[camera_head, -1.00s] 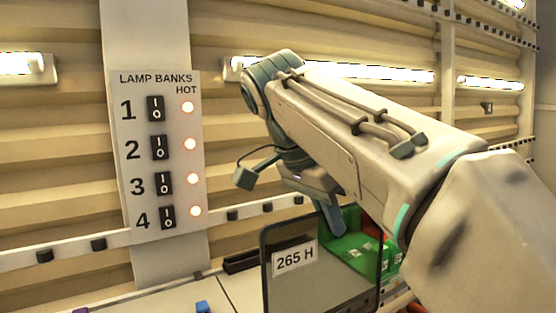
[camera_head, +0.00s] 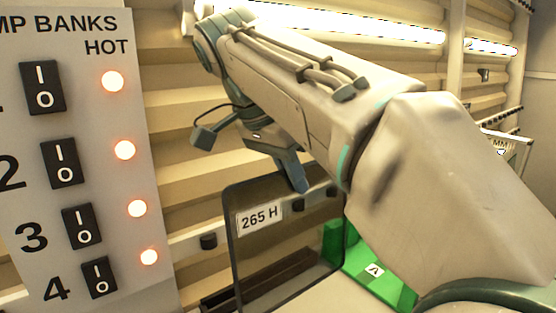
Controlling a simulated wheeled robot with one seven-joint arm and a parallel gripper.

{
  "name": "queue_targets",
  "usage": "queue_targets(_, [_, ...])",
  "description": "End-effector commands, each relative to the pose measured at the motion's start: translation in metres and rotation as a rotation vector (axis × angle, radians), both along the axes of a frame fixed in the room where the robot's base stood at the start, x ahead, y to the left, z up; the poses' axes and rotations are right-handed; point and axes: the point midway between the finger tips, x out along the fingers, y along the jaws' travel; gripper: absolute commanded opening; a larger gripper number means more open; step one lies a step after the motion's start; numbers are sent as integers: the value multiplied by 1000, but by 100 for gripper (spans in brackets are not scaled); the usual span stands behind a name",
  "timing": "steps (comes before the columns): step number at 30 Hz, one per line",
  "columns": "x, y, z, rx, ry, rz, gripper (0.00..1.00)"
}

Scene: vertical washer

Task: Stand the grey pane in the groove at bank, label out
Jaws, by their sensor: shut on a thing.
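The grey pane (camera_head: 285,240) is a dark, see-through sheet with rounded corners. A white label reading "265 H" (camera_head: 260,218) is at its upper left and faces the camera. My gripper (camera_head: 296,183) points down and is shut on the pane's top edge, holding it nearly upright with a slight tilt in the picture. A dark grooved strip (camera_head: 238,290) lies low behind the pane, partly seen through it. The pane's bottom edge is near the frame's lower border, and I cannot tell whether it touches anything.
A lamp banks panel (camera_head: 75,160) with switches 1 to 4 and lit orange HOT lights stands close on the left. A lit tube lamp (camera_head: 330,22) runs along the slatted wall behind my arm. A green container (camera_head: 375,270) sits right of the pane. A rail with dark clips (camera_head: 208,242) crosses behind.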

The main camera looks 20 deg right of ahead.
Motion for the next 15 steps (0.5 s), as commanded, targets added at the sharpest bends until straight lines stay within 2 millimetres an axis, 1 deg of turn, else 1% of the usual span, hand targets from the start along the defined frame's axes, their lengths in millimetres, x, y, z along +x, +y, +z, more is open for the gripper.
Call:
queue_targets(8, [4,1,-1,-1,0,0,0])
queue_targets(15, [20,6,-8,-1,1,0,0])
